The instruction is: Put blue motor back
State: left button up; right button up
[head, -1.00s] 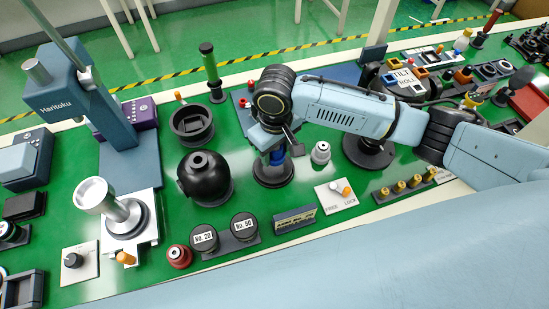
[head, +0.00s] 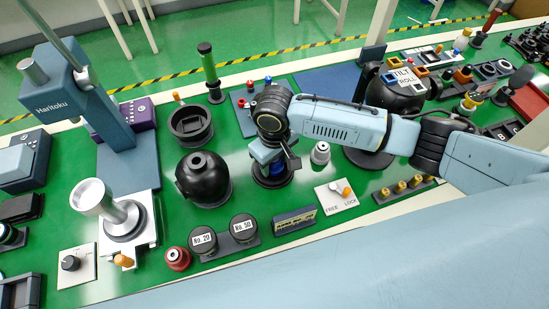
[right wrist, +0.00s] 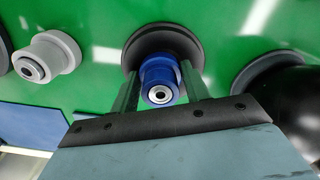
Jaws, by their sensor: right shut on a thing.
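The blue motor (head: 273,169) is a short blue cylinder at a round black base (head: 288,182), near the middle of the table in the head view. My right gripper (head: 270,162) points down from above and is shut on the motor. In the right wrist view the motor (right wrist: 160,72) sits between the two fingers, with its pale round end facing the camera and the black base (right wrist: 185,38) behind it. The motor's lower end is hidden, so I cannot tell if it is fully seated. My left gripper is not in view.
A grey-white cylinder (head: 320,153) stands close right of the base. A blue plate (head: 243,118) lies behind.

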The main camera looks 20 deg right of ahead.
jog(key=shift+s+f, duration=0.1)
jog(key=shift+f, duration=0.1)
jog(key=o, duration=1.2)
jog(key=shift+s+f, duration=0.1)
jog(key=shift+f, duration=0.05)
jog(key=shift+d+r, duration=0.1)
jog(key=shift+r, duration=0.3)
jog(key=r+p, duration=0.1)
jog(key=r, duration=0.5)
jog(key=r+p, duration=0.1)
jog(key=r, duration=0.5)
jog(key=shift+w+r, duration=0.2)
jog(key=shift+r, duration=0.15)
